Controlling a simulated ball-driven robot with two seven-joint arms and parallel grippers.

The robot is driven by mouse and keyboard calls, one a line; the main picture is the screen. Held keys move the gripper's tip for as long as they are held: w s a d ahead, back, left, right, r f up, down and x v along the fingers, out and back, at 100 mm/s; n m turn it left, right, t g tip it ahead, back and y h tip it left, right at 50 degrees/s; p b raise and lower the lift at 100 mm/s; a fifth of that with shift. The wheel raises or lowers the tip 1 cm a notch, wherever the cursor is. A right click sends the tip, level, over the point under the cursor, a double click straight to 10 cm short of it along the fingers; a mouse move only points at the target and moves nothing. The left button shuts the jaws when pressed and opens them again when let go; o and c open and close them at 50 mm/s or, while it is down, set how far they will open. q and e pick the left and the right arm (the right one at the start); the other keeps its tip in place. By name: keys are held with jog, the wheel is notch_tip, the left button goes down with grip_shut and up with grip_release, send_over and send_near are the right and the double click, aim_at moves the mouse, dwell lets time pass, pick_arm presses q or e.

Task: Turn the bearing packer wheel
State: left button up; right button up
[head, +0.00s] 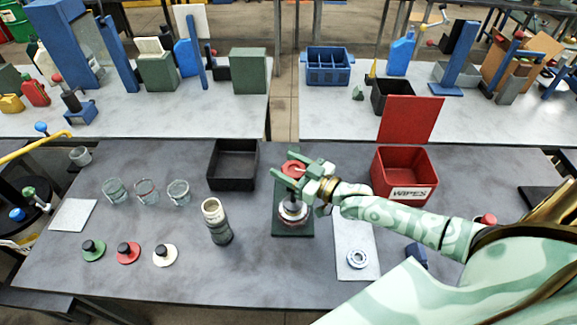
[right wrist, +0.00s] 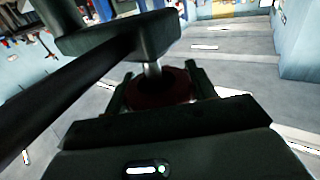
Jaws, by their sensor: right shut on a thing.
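The bearing packer stands near the middle of the near table, with a dark green base (head: 291,227) and a silver round body (head: 293,211). Its red wheel (head: 293,166) is on top, partly covered by my right gripper (head: 284,178). My right gripper is shut on the wheel, with a finger on either side of it. In the right wrist view the dark red wheel (right wrist: 160,90) sits between the fingertips, on a pale metal shaft (right wrist: 153,70). My left gripper is not in view.
A red wipes box (head: 402,190) with its lid up stands right of the packer. A bearing ring (head: 357,259) lies on a white mat (head: 352,228) beneath my right arm. Glass cups (head: 147,192) stand farther left.

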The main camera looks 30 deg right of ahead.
dwell(0.5)
jog(key=o, duration=1)
jog(key=v, duration=1.6)
jog(key=shift+s+d+r, duration=0.1)
jog(key=shift+s, duration=0.05)
